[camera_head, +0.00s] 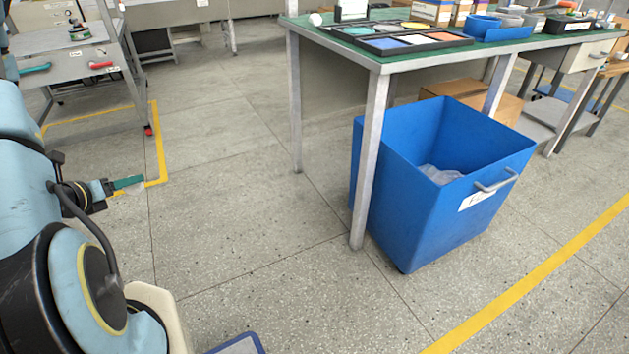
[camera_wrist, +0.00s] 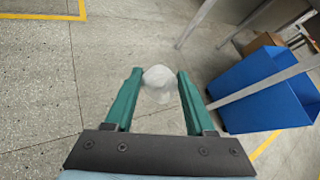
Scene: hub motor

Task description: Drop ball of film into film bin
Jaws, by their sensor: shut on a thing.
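My gripper (camera_head: 129,183) is at the left in the head view, above the floor and well left of the bin. In the wrist view, its two green fingers (camera_wrist: 160,73) are shut on a whitish, crumpled ball of film (camera_wrist: 160,87). The film bin (camera_head: 430,205) is a large open-topped blue box with a handle and a white label, whose text I cannot read fully. Some clear film (camera_head: 440,174) lies inside it. The bin also shows at the right of the wrist view (camera_wrist: 262,105), apart from my gripper.
A green-topped table (camera_head: 400,58) with trays and boxes overhangs the bin's back. Its metal leg (camera_head: 368,165) stands at the bin's left side. A cardboard box (camera_head: 470,97) is behind the bin. A grey workbench (camera_head: 70,60) is at the upper left.

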